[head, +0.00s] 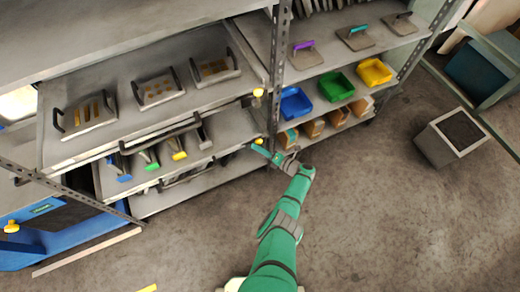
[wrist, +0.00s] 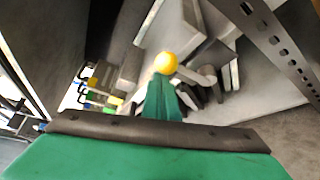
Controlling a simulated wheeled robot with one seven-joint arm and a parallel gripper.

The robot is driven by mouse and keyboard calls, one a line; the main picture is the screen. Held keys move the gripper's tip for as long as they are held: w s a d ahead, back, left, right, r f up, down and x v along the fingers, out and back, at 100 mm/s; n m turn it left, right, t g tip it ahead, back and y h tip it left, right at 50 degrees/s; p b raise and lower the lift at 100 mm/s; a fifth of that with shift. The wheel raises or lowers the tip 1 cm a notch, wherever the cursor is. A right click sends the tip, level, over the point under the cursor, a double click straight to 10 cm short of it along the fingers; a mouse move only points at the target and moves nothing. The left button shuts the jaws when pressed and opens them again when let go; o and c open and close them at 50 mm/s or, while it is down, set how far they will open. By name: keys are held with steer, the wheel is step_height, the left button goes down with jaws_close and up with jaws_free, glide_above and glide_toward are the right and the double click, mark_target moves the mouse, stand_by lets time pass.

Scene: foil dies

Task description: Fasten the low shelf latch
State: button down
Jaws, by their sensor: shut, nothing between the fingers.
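A yellow latch knob (head: 258,141) sits low on the front of the shelf post, at the right end of the lower pull-out shelf (head: 236,128). My gripper (head: 266,153) is right beside it, just below and to the right in the head view. In the wrist view a yellow knob (wrist: 166,63) shows directly past the tips of my shut green fingers (wrist: 160,98). I cannot tell whether the fingertips touch it. The fingers hold nothing. The latch body behind the knob is mostly hidden. A second yellow knob (head: 258,92) sits higher on the same post.
Upper shelf trays (head: 158,90) with black handles and the tool shelf lie left of the post. The perforated post (wrist: 270,35) stands close at right in the wrist view. A grey box (head: 450,136) stands on open floor.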

steer(key=shift+w+d+r, duration=0.1)
steer(key=shift+d, duration=0.15)
steer(key=shift+w+d, duration=0.1)
steer(key=shift+d, duration=0.1)
stand_by(0.3)
steer(key=s+a, duration=0.3)
steer(key=f+v, duration=0.2)
steer(key=v, duration=0.7)
steer(key=shift+d, duration=0.3)
steer(key=shift+s, duration=0.1)
